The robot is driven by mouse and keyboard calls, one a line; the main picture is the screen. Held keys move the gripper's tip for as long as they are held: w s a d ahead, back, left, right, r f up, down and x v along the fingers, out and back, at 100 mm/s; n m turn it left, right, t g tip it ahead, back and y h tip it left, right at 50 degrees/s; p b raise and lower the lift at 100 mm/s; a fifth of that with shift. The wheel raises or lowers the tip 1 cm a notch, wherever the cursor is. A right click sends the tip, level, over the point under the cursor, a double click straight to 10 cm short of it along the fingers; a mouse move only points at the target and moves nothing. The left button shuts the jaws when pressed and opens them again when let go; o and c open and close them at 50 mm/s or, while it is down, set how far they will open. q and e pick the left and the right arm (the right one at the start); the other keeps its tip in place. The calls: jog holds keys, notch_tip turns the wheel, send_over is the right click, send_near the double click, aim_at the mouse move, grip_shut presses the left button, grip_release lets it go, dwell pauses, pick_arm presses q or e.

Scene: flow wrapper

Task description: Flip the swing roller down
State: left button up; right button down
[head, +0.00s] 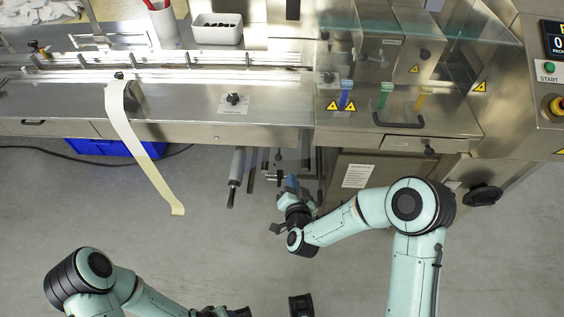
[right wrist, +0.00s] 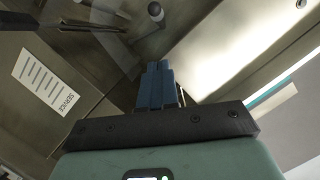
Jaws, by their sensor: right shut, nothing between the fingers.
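A pale grey roller (head: 237,166) with a dark end projects from under the machine's front edge in the head view. It looks like the swing roller, but its hinge is hidden. My right gripper (head: 291,183) is to the right of this roller and apart from it, close under the machine front. Its blue fingers (right wrist: 156,84) are shut together with nothing between them. In the right wrist view they point toward a dark round knob (right wrist: 155,11) on a rod. My left arm shows at the lower left of the head view, but its fingers are out of view.
Several dark rods and brackets (head: 279,177) are beside the right gripper. A panel with a service label (head: 357,176) stands to its right. A pale film strip (head: 148,165) hangs from the conveyor at left. A blue crate (head: 112,147) is underneath. The floor in front is open.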

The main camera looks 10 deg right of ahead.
jog(key=b, duration=0.2)
send_near(280, 160)
jog(key=w+d+r, duration=0.2)
jog(key=w+d, duration=0.1)
jog(key=w, duration=0.2)
pick_arm(q)
jog(key=shift+t+y, duration=0.3)
jog(key=shift+t, duration=0.4)
jog(key=shift+w+a+f+b, duration=0.1)
jog(key=shift+w+a+f, duration=0.25)
jog(key=shift+w+f, duration=0.25)
jog(key=shift+w+a+f+b, duration=0.1)
jog(key=shift+w+a+f, duration=0.25)
jog(key=shift+w, duration=0.45)
jog(key=shift+w+a+f+b, duration=0.1)
jog(key=shift+w+a+f, duration=0.2)
jog(key=shift+w+f, duration=0.35)
pick_arm(e)
jog(key=shift+w+a+f, duration=0.9)
jog(key=shift+w+f, duration=0.1)
jog(key=shift+f, duration=0.1)
jog(key=shift+f, duration=0.1)
